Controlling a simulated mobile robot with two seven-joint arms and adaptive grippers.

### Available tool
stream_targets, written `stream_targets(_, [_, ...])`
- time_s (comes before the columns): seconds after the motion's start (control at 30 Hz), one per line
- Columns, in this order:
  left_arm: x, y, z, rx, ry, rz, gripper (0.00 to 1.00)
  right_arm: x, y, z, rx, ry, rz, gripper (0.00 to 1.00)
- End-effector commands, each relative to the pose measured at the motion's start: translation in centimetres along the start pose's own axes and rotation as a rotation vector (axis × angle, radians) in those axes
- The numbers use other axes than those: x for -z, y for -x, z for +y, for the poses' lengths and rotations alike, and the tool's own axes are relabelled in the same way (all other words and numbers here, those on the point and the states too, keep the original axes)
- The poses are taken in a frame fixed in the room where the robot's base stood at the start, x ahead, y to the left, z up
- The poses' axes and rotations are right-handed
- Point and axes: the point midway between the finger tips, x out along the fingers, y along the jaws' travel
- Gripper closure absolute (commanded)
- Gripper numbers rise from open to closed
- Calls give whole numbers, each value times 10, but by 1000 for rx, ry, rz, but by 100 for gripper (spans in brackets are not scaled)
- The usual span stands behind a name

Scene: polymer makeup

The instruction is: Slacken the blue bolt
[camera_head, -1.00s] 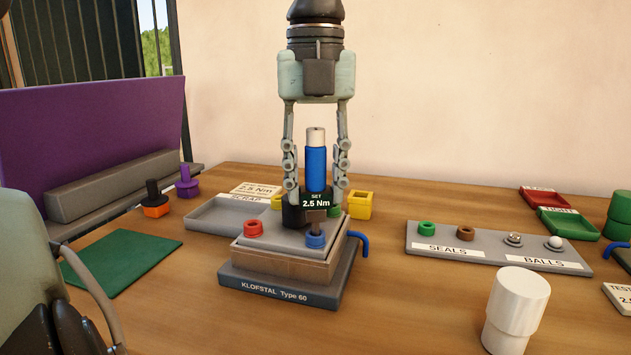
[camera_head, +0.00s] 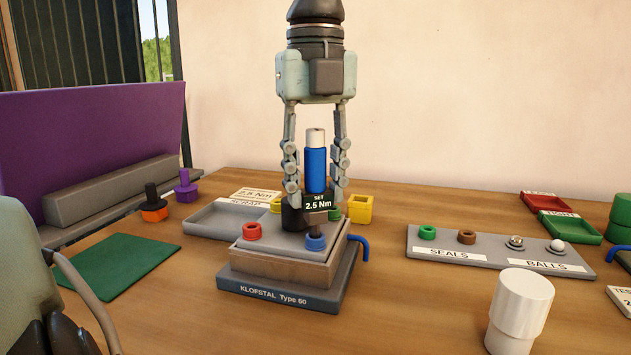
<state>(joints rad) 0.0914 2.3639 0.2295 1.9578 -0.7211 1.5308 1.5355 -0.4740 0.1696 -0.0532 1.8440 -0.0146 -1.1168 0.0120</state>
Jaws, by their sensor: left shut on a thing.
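My left gripper (camera_head: 316,198) points straight down from the top of the picture. Its fingers are shut around the lower part of an upright driver with a white cap and blue handle (camera_head: 316,170). A black label on the driver (camera_head: 319,203) reads "SET 2.5 Nm". Below the label are a grey-brown piece and a short shaft, in line with the blue bolt (camera_head: 316,243) at the front right of the Klofstal block (camera_head: 282,269). I cannot tell whether the tip is fully seated in the bolt. My right gripper is not in view.
Red (camera_head: 252,231) and yellow (camera_head: 363,209) pieces are near the driver. A grey scrap tray (camera_head: 215,231) is left. A blue hooked key (camera_head: 361,248) sits at the block's right. Seals and balls tray (camera_head: 490,242) and white cylinder (camera_head: 520,305) stand right.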

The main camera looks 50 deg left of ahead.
Motion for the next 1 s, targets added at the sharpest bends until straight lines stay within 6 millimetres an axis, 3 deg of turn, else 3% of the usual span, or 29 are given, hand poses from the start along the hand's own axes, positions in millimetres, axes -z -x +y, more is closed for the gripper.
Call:
stream_targets(0.37, [0,-1,0,-1,150,0,100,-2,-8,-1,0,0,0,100])
stream_targets(0.73, [0,-2,0,-1,183,0,100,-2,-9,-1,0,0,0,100])
stream_targets(0.77, [0,-1,0,-1,186,1,62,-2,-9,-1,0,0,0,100])
stream_targets(0.93, [0,-1,0,-1,184,1,41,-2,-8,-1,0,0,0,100])
stream_targets(1.0, [0,0,0,-1,184,1,41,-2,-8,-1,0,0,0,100])
